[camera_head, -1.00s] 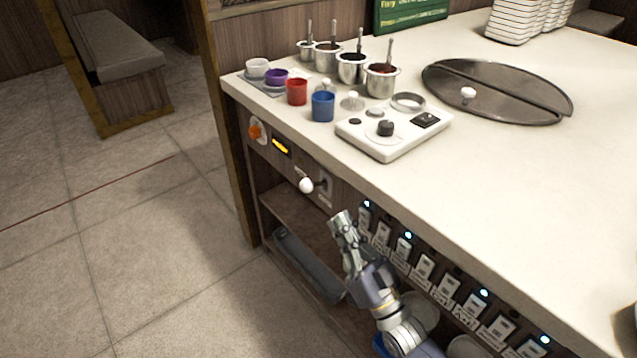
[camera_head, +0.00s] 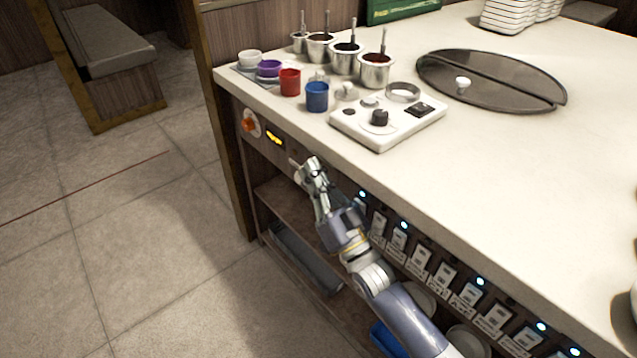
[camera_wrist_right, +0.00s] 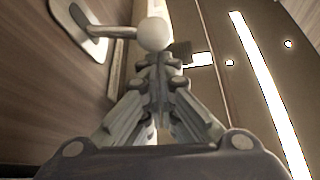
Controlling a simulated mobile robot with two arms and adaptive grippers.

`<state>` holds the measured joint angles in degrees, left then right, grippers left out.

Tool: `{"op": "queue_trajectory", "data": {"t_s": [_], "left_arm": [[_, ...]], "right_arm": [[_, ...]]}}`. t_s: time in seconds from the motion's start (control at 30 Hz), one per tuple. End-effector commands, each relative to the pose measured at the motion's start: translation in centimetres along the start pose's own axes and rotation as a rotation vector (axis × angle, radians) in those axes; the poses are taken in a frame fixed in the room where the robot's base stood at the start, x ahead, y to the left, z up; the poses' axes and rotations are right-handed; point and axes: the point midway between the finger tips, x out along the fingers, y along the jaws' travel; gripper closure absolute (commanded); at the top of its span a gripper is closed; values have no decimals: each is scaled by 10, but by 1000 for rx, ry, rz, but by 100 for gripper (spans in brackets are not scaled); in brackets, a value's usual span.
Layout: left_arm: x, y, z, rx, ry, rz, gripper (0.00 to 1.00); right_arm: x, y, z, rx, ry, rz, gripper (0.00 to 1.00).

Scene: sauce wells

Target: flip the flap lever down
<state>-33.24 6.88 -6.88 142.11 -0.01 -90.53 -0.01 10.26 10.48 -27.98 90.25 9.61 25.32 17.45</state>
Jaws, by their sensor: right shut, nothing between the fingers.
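The flap lever shows in the right wrist view as a rod with a white ball knob (camera_wrist_right: 154,34), coming out of a pale plate (camera_wrist_right: 84,28) on the counter's front panel. My right gripper (camera_wrist_right: 160,62) is shut and empty, its fingertips just below the knob in that view; I cannot tell if they touch. In the head view my right gripper (camera_head: 309,170) is at the front panel and hides the lever's knob and most of its plate. My left gripper is not in view.
An orange knob (camera_head: 250,125) and a yellow display (camera_head: 275,138) are on the panel left of the gripper. A row of switches (camera_head: 420,258) runs to the right. Above, the counter holds a white control box (camera_head: 390,122) and a blue cup (camera_head: 317,97).

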Motion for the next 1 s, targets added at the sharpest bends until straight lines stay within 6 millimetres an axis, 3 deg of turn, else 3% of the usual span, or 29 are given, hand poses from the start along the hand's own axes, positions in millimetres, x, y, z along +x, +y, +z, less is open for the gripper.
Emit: {"op": "queue_trajectory", "data": {"t_s": [1.0], "left_arm": [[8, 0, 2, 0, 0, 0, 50]], "right_arm": [[-6, -4, 9, -107, -1, -62, 100]]}}
